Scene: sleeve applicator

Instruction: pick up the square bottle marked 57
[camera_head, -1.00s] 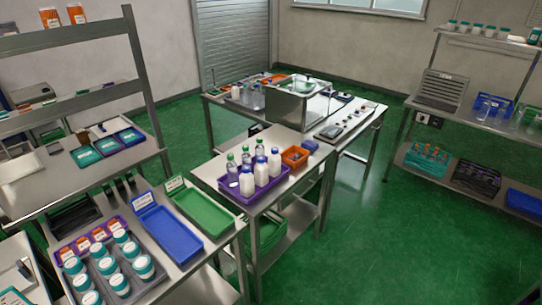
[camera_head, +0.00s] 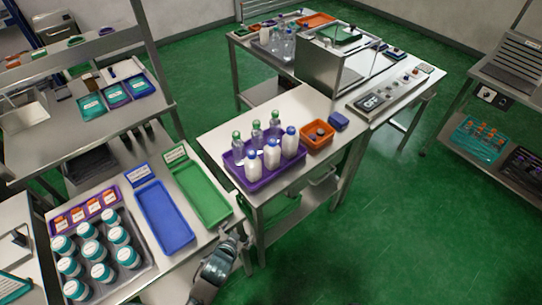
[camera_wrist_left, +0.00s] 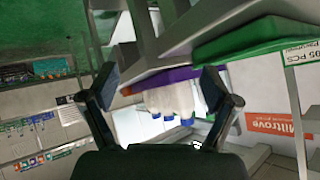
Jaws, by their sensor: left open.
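A purple tray (camera_head: 262,181) on the middle table holds several bottles. White bottles with blue caps (camera_head: 271,156) stand at its front and clear bottles with green caps (camera_head: 257,133) behind. No number 57 is readable, and I cannot tell which bottle is square. My left gripper (camera_head: 236,240) is low in the head view, in front of the tray and apart from it. In the left wrist view, its two fingers (camera_wrist_left: 160,88) are spread with nothing between them. Beyond them, white bottles (camera_wrist_left: 170,100) appear upside down under the purple tray (camera_wrist_left: 165,77). My right gripper is not in view.
An orange bin (camera_head: 317,140) stands right of the purple tray. The green floor (camera_head: 400,230) at right is clear.

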